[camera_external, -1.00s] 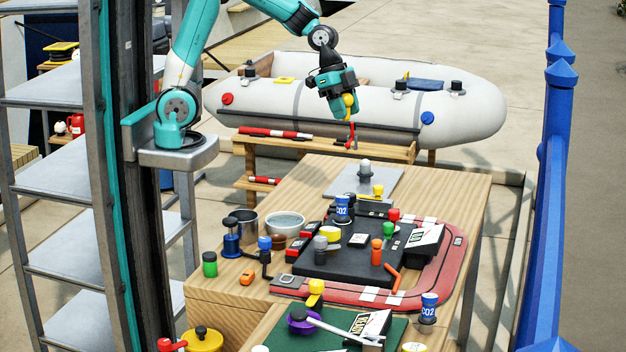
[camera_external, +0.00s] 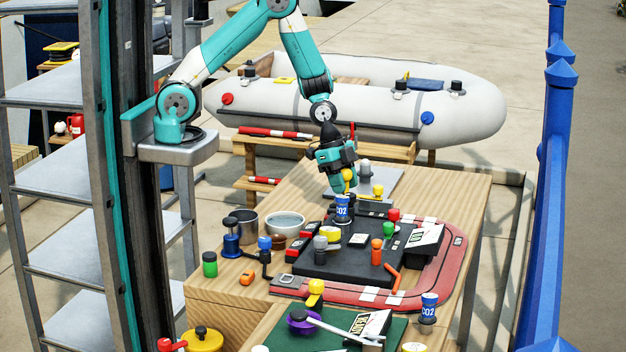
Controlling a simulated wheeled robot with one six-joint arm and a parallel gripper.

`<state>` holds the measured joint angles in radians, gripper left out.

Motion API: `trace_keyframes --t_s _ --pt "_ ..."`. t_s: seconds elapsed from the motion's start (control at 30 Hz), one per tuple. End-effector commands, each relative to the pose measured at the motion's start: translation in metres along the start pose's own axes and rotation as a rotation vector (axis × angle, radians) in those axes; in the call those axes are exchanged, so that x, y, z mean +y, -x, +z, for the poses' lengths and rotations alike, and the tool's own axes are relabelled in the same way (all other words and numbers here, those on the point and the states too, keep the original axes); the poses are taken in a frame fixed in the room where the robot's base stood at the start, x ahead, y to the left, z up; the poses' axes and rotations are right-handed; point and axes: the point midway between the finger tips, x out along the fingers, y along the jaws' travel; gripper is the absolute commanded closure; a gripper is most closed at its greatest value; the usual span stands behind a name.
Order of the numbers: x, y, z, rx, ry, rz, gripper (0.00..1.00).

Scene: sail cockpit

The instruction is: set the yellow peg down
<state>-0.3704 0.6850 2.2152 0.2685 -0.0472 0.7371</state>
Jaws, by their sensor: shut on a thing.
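My gripper (camera_external: 345,183) is low over the far part of the wooden table, just behind a blue CO2 canister (camera_external: 343,209). It is shut on the yellow peg (camera_external: 348,175), whose rounded yellow head shows at the jaws. The lower part of the peg is hidden, so I cannot tell whether it touches anything. Another yellow-topped piece (camera_external: 378,191) stands on the grey plate (camera_external: 392,182), to the right of my gripper.
A grey peg (camera_external: 366,168) stands at the back of the plate. A black board (camera_external: 335,262) with several coloured pegs lies nearer on a red mat (camera_external: 455,265). Bare wood (camera_external: 455,188) lies at the right.

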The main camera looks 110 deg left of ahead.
Motion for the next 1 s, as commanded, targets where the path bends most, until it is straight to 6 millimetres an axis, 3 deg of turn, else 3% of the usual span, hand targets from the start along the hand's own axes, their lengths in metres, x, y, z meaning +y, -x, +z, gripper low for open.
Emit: trace_keyframes --t_s 0.77,0.8,0.9,1.0 --pt "0.0 -0.014 0.005 0.001 0.0 -0.001 0.84" --pt "0.0 -0.014 0.005 0.001 0.0 -0.001 0.57" --pt "0.0 -0.013 0.005 0.001 0.0 -0.001 0.36" --pt "0.0 -0.013 0.005 0.001 0.0 -0.001 0.36"
